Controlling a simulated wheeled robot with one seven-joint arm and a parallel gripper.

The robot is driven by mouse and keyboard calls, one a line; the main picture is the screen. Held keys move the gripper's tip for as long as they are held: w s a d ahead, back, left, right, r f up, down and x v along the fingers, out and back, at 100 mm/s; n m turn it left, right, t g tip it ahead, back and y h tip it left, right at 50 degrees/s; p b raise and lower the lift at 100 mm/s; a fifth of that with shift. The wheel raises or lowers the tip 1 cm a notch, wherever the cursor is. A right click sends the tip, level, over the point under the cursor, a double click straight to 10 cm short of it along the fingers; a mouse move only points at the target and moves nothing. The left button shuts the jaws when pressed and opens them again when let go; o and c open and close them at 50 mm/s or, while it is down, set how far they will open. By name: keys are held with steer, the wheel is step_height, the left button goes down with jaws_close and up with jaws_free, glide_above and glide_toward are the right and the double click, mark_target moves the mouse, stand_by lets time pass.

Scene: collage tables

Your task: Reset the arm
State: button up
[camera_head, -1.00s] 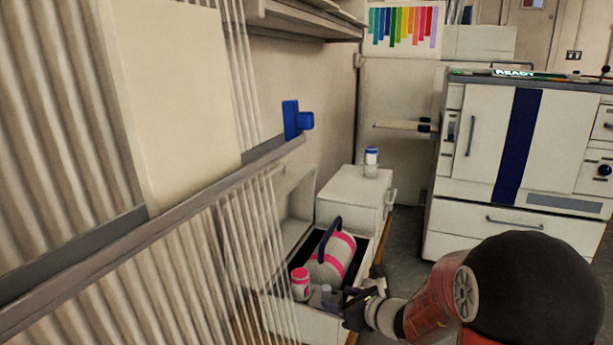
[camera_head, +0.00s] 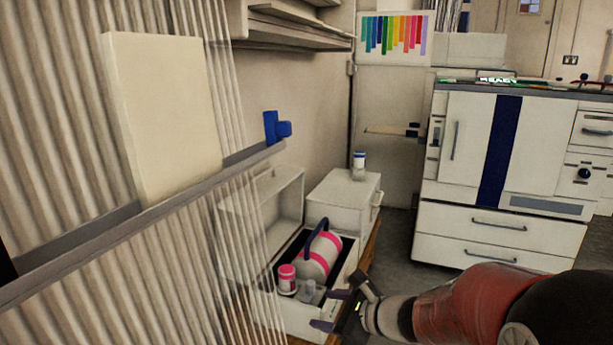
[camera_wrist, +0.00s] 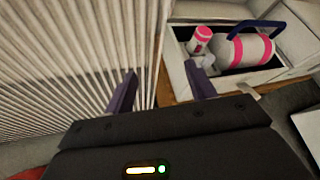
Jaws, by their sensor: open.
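My gripper (camera_head: 330,310) is in the lower middle of the head view, open and empty, with its two dark fingers spread. It is at the near right corner of an open white drawer box (camera_head: 301,326). In the wrist view my gripper (camera_wrist: 160,88) points toward the corrugated panel and the box, with nothing between its fingers. My red and black arm reaches in from the lower right.
The box holds a white and pink canister (camera_head: 319,256) with a blue handle, a pink and white jar (camera_head: 287,280) and small clear items. A corrugated panel (camera_head: 150,300) stands left. A white cabinet (camera_head: 342,207) carries a blue-capped bottle (camera_head: 358,168). Grey floor (camera_head: 398,240) is clear.

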steer(key=s+r+n+g+h+p, duration=0.1)
steer(key=s+r+n+g+p, duration=0.1)
steer(key=s+r+n, duration=0.35)
steer(key=s+r+n+g+h+p, duration=0.1)
steer(key=s+r+n+g+p, duration=0.15)
steer(key=s+n, duration=0.55)
steer(key=s+d+r+n+t+h+p, duration=0.1)
steer(key=s+d+r+n+h+p, duration=0.2)
steer(key=s+d+r+n+h, duration=0.2)
steer(key=s+d+n+h, duration=0.2)
steer(key=s+d+n, duration=0.1)
steer(key=s+d, duration=0.1)
steer(key=shift+s+d+r+t+h, duration=0.15)
steer(key=shift+d+t+h, duration=0.2)
steer(key=shift+d, duration=0.5)
